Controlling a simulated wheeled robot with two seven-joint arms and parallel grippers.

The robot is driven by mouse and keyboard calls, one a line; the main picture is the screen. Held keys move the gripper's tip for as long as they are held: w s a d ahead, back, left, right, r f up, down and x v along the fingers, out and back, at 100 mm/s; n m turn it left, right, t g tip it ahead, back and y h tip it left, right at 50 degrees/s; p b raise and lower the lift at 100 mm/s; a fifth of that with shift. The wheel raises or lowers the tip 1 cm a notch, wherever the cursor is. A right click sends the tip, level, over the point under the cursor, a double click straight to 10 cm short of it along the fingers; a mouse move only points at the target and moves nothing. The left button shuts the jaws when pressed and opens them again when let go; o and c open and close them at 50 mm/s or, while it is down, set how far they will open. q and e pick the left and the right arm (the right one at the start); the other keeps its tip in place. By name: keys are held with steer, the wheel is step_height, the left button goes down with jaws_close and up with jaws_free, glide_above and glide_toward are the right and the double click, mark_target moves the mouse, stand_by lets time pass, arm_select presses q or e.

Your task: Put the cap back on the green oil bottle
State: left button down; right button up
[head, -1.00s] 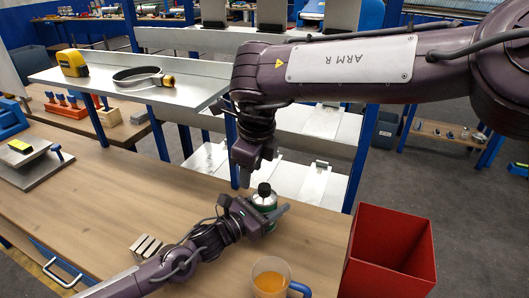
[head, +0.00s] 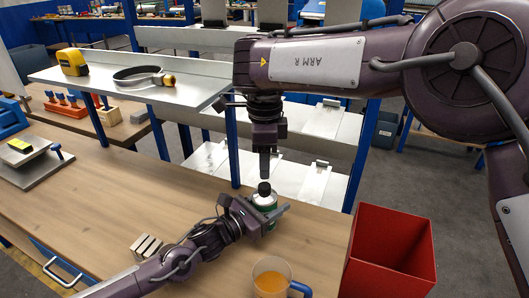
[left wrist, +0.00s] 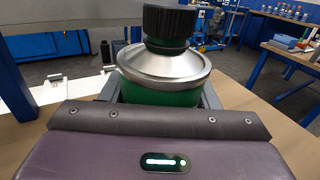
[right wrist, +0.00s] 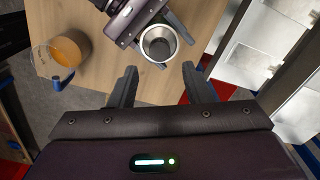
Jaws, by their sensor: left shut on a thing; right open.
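The green oil bottle (head: 268,202) stands upright near the bench's back edge. The left wrist view shows its green body (left wrist: 160,97) and silver shoulder (left wrist: 165,66). The ribbed black cap (left wrist: 169,24) sits upright on top of the bottle; how tightly it is seated I cannot tell. My left gripper (head: 267,214) is shut around the bottle's body. My right gripper (head: 264,178) points down just above the cap. In the right wrist view its fingers (right wrist: 159,78) are apart with nothing between them, and the bottle's silver top (right wrist: 175,46) lies beyond them.
A glass mug of orange liquid (head: 270,281) stands at the bench's front, near my left gripper. A red bin (head: 390,250) stands right of the bench. A shelf rack (head: 300,180) rises behind. The bench's left middle is clear.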

mark_target(264, 185)
steer(key=shift+f, duration=3.2)
jaws_close()
steer(key=m, duration=1.8)
steer(key=shift+a+f, duration=0.1)
steer(key=m, duration=0.7)
steer(key=shift+o, duration=0.8)
jaws_free()
steer(key=shift+r, duration=0.2)
